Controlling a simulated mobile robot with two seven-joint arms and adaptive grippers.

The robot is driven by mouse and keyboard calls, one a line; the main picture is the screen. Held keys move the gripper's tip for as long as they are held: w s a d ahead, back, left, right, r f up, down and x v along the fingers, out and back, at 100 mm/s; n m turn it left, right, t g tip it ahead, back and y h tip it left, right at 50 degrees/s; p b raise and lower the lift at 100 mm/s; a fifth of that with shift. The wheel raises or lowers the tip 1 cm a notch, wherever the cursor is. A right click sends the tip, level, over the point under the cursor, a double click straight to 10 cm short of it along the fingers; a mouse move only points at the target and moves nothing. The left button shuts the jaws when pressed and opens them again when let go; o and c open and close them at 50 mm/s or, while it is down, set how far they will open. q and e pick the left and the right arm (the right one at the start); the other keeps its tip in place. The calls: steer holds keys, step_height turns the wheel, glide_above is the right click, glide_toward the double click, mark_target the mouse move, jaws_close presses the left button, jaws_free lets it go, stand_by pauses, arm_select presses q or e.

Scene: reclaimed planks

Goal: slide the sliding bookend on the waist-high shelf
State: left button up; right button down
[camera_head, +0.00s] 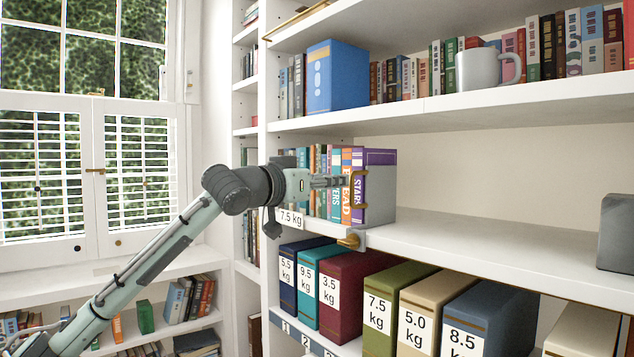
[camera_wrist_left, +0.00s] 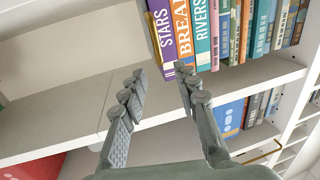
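The sliding bookend (camera_head: 381,200) shows as a grey upright panel at the right end of the book row on the waist-high shelf (camera_head: 470,240). A grey bracket with a brass knob (camera_head: 350,240) sits at the shelf's front edge below it. The purple STARS book (camera_head: 375,157) stands against the panel; it also shows in the left wrist view (camera_wrist_left: 162,32). My left gripper (camera_head: 343,182) is in front of the book spines, near a brass piece by the bookend. In the left wrist view my left gripper (camera_wrist_left: 161,75) is open and empty. My right gripper is not in view.
A grey block (camera_head: 616,235) stands at the shelf's right end, with bare shelf between it and the bookend. Weight-labelled binders (camera_head: 378,310) fill the shelf below. The upper shelf (camera_head: 470,105) holds books, a blue box (camera_head: 337,76) and a mug (camera_head: 480,70).

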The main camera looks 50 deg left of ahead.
arm_select(q)
steer(key=s, duration=0.3)
steer(key=shift+s+d, duration=0.25)
steer(key=shift+s, duration=0.1)
stand_by(0.3)
